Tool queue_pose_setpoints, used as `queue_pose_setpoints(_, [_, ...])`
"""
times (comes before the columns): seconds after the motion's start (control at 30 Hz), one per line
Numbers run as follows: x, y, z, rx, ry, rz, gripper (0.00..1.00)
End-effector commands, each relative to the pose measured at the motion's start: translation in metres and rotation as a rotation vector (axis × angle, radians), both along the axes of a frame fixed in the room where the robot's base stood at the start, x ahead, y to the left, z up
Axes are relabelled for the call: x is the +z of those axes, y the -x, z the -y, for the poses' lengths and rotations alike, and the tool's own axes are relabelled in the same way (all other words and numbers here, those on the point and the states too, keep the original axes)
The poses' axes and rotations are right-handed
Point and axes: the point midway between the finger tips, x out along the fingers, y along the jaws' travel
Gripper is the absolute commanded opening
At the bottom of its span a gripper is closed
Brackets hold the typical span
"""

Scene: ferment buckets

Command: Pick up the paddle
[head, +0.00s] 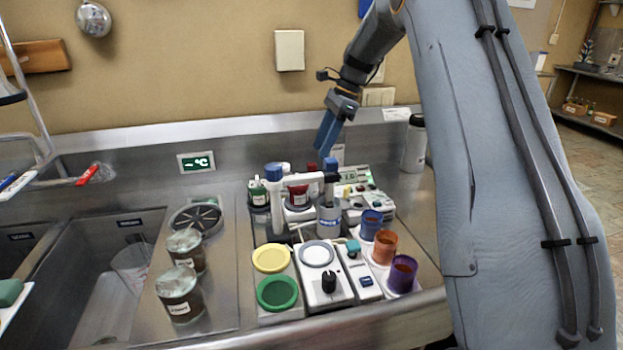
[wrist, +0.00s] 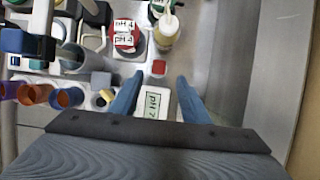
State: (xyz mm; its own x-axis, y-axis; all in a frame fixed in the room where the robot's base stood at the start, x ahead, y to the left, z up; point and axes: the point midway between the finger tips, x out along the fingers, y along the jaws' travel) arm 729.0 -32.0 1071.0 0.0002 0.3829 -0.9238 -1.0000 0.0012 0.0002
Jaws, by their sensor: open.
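My gripper (head: 324,148) is open and empty, pointing down above the back of the equipment cluster on the steel counter. In the wrist view its two blue fingers (wrist: 160,80) are spread on either side of a white device with a green pH display (wrist: 155,104). The fingers look to be above this device; contact cannot be told. I cannot make out a clear paddle in either view. A thin pale stick (head: 299,236) shows beside the stirrer plate in the head view, too small to identify.
Jars of brown liquid (head: 179,293) stand left, beside the sink. A grey bottle (head: 414,145) stands at the back right. The wall is close behind.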

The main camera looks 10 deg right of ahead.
Motion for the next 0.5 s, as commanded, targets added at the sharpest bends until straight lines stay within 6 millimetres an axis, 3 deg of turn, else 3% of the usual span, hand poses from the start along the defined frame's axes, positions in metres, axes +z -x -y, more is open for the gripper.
queue_pose_setpoints(0.5, [-0.052,0.004,-0.029,0.004,0.000,-0.003,0.42])
